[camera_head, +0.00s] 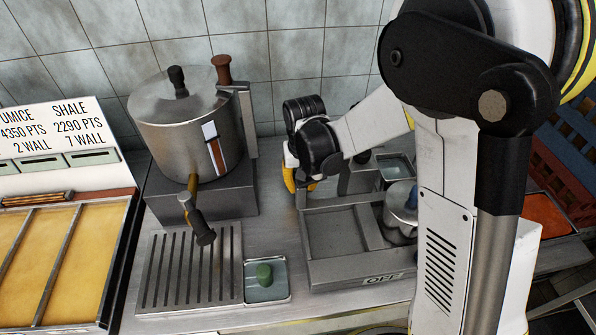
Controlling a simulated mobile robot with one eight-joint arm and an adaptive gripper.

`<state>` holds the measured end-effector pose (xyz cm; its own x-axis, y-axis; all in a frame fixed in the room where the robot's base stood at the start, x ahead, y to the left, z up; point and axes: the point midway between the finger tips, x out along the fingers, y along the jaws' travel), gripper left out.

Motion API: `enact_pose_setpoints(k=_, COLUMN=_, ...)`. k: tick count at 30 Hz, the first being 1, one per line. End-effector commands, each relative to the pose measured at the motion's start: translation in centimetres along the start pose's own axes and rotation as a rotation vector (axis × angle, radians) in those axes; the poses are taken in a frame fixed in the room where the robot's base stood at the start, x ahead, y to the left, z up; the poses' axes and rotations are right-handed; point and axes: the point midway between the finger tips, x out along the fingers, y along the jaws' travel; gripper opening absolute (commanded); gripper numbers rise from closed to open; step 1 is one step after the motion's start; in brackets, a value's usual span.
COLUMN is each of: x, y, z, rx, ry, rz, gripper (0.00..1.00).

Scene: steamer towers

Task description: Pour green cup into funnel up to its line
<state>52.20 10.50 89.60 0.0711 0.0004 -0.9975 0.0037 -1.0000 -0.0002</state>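A small green object (264,272) sits in a shallow square dish at the front middle; I cannot tell whether it is the green cup. I cannot clearly make out a funnel or its line. A round grey metal piece (400,207), partly hidden by my arm, stands at the right of the grey tray unit. My arm comes in from the upper right and bends down behind that unit.
A lidded steel pot (165,126) with a lever tap stands on a grey block at left, behind a slotted drip grate (165,270). The tray unit (345,268) bears an OFF label. A yellow-filled divided tray (20,240) and price board (60,145) are at far left.

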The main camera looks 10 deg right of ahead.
Motion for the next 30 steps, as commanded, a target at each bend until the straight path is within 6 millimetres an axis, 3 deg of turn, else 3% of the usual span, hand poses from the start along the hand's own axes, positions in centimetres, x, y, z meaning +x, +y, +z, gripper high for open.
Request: enact_pose_setpoints(k=30, x=-3.1, y=0.0, z=-0.2, rx=0.000, ry=0.000, rz=0.000, gripper=0.00)
